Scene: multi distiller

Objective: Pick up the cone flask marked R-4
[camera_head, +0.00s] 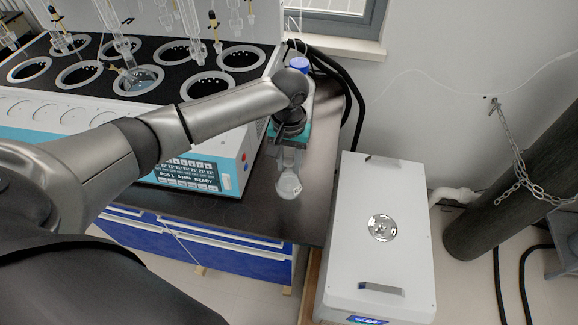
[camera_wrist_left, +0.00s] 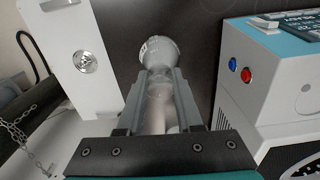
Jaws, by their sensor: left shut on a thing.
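The cone flask (camera_head: 289,186) is clear glass and hangs at the end of my left arm, near the right end of the dark bench. My left gripper (camera_head: 290,158) is shut on it. In the left wrist view the flask (camera_wrist_left: 160,55) shows between the two fingers of my left gripper (camera_wrist_left: 158,95), with its rounded end pointing away from the wrist. I cannot read a mark on the flask. The head view does not clearly show whether it touches the bench. My right gripper is not in view.
The white multi distiller (camera_head: 215,175) with round heating wells stands left of the flask. A white box (camera_head: 375,240) with a round metal fitting is on the right. A blue-capped bottle (camera_head: 299,65) stands behind my wrist. A dark cylinder (camera_head: 500,200) with a chain is far right.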

